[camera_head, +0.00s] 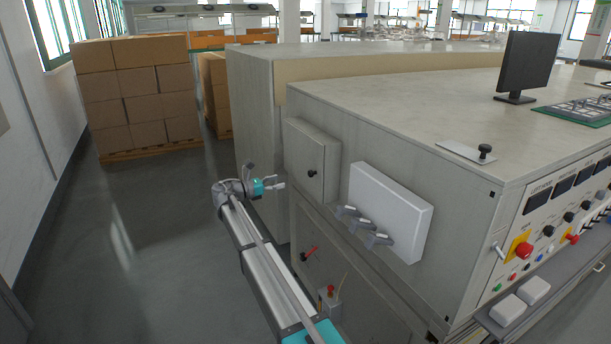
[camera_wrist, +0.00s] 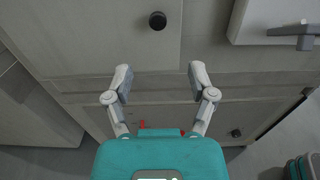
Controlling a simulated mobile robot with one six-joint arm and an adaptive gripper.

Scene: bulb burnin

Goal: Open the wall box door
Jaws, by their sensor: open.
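The wall box (camera_head: 306,150) is a small grey box on the side of the large grey machine. Its door looks shut and has a round black knob (camera_head: 312,173). In the wrist view the door (camera_wrist: 90,35) fills the upper part, with the knob (camera_wrist: 157,20) at top centre. My gripper (camera_head: 270,179) is to the left of the box in the head view. In the wrist view my gripper (camera_wrist: 160,76) is open and empty, its fingertips below the knob and apart from it.
A white box (camera_head: 390,205) with several grey levers is mounted right of the wall box. A red handle (camera_head: 311,252) sits on a lower panel. Stacked cartons (camera_head: 135,95) stand behind at the left. The floor (camera_head: 150,240) left of my arm is clear.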

